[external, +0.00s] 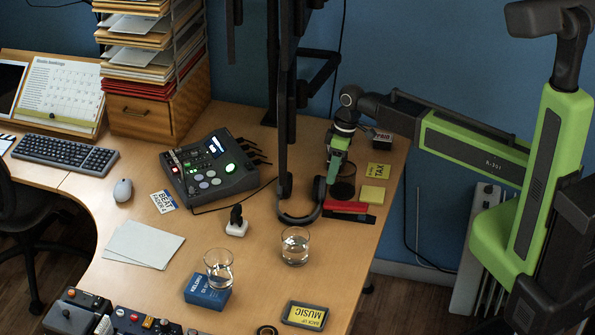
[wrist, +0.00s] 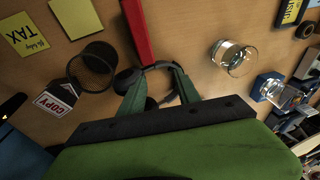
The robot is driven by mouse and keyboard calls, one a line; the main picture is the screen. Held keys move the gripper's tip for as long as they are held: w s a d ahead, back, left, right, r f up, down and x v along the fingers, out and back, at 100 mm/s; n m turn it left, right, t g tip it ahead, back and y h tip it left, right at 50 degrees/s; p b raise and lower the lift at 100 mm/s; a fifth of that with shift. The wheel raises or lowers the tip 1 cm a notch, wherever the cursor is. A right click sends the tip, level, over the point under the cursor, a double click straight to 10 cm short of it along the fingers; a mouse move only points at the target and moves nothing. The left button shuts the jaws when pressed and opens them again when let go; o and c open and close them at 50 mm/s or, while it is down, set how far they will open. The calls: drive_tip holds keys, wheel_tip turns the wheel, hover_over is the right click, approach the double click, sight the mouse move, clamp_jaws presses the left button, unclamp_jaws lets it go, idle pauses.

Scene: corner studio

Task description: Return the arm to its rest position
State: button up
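My gripper (external: 334,178) hangs fingers-down at the end of my green and black arm (external: 475,148), which reaches left over the back right part of the desk (external: 262,295). In the wrist view, the two green fingers of my gripper (wrist: 160,80) stand apart with a gap between them and hold nothing. Black headphones (external: 318,197) lie beside and below the fingers; they also show beyond the fingertips in the wrist view (wrist: 128,80). A dark mesh cup (wrist: 98,62) stands close by, left of the fingers there. Whether the fingers touch anything is unclear.
A red object (external: 347,206), yellow notes (external: 373,195) and a small dark box (external: 382,139) lie near my gripper. A tall black stand (external: 286,110) rises just left of it. Two glasses (external: 295,246) (external: 219,267) stand toward the front. An audio mixer (external: 210,170) sits left.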

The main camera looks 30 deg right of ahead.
drive_tip(key=s+d+r+m+h+p, duration=0.1)
drive_tip(key=d+m, duration=0.4)
drive_tip(key=d, duration=1.2)
drive_tip(key=s+d+r+m+h+p, duration=0.1)
drive_tip(key=d+m, duration=0.3)
drive_tip(key=d, duration=1.2)
drive_tip(key=shift+s+d+r+m+h+p, duration=0.3)
drive_tip(key=shift+d+r+m+p, duration=0.1)
drive_tip(key=shift+r+p, duration=0.25)
